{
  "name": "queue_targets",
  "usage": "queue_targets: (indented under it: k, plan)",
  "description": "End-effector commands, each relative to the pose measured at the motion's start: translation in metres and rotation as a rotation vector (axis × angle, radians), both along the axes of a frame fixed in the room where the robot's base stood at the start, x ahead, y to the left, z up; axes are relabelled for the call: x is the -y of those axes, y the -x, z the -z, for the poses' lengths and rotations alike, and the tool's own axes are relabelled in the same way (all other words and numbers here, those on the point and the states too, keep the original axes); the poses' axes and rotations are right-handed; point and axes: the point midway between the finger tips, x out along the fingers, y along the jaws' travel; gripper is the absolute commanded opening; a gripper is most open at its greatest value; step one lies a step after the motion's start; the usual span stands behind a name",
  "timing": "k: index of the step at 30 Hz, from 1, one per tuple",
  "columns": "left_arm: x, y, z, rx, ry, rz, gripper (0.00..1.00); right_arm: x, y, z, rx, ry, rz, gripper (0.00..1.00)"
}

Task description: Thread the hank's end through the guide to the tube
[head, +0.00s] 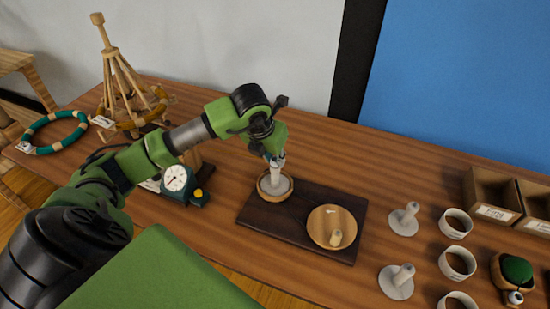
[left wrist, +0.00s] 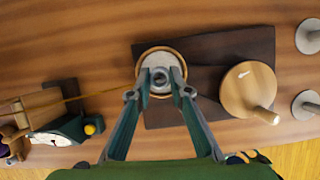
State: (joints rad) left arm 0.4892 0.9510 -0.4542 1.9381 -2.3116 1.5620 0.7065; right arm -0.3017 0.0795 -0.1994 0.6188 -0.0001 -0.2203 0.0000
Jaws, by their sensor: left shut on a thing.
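My left gripper (head: 276,160) points down over the left end of a dark winder board (head: 255,218). Its fingers stand on both sides of a pale upright tube (head: 276,178), shut on it. The tube rises from a grey disc in a wooden ring; it also shows in the left wrist view (left wrist: 160,77). A wooden swift (head: 118,82) with a brownish hank (head: 140,121) stands at the back left. My right gripper is not in view.
A wooden crank disc (head: 326,220) is on the board's right. A teal dial counter (head: 178,181) stands at the left. A teal-and-cream ring (head: 45,120) lies far left.

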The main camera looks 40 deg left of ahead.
Motion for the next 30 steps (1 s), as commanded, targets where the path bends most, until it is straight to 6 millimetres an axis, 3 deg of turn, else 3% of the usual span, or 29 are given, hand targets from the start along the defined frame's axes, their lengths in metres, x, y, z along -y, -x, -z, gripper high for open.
queue_targets:
  k: [5,8,20,23,30]
  plan:
    - [0.000,0.000,0.000,0.000,0.000,0.000,0.13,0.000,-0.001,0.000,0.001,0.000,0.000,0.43]
    - [0.000,0.000,0.000,0.000,0.000,0.000,0.39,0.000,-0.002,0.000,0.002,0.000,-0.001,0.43]
    - [0.000,0.001,-0.004,0.002,0.000,0.000,0.39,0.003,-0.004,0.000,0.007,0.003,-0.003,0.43]
    - [0.000,0.005,-0.015,0.004,-0.002,0.001,0.39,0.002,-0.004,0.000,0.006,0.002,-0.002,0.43]
    - [0.003,0.023,-0.061,0.007,-0.002,0.001,0.39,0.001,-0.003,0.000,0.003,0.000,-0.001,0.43]
